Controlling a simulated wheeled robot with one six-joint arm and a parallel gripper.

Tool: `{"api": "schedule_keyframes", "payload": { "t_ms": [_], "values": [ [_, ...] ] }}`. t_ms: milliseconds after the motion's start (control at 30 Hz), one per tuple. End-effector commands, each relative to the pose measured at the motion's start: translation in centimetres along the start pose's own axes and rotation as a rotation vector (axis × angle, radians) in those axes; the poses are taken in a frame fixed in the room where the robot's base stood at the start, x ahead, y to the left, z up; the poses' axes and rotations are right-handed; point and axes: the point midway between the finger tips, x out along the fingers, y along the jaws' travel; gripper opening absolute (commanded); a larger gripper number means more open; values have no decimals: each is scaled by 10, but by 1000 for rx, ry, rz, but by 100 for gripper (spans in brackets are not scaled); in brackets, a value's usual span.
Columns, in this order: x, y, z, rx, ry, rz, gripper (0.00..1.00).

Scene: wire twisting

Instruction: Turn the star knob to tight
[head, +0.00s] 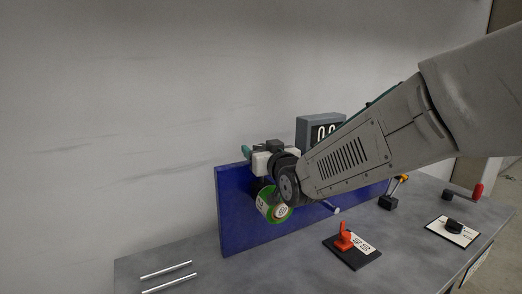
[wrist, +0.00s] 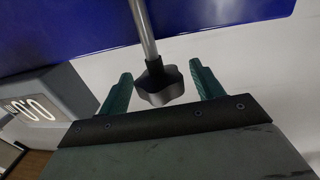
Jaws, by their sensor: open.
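The star knob (wrist: 160,84) is a dark lobed knob on the end of a bare metal rod (wrist: 143,30), seen in the wrist view. My gripper (wrist: 161,70) is open, with one teal finger on each side of the knob. In the head view my gripper (head: 247,153) is mostly hidden by my wrist at the top of the blue panel (head: 232,205), and I cannot make out the knob there.
A grey display box (head: 320,121) stands behind my arm; its digits, partly covered, look like 0.0. On the grey bench are a red switch (head: 343,238) on a plate, a black knob (head: 453,226) on a white plate, a red-handled lever (head: 476,191) and two metal rods (head: 168,284).

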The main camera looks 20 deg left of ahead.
Motion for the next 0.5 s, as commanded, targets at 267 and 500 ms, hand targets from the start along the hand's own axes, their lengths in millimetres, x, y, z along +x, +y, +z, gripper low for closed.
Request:
{"api": "schedule_keyframes", "payload": {
  "t_ms": [267,500],
  "values": [
    [0,-1,0,0,0,-1,22],
    [0,-2,0,1,0,11,22]
  ]
}}
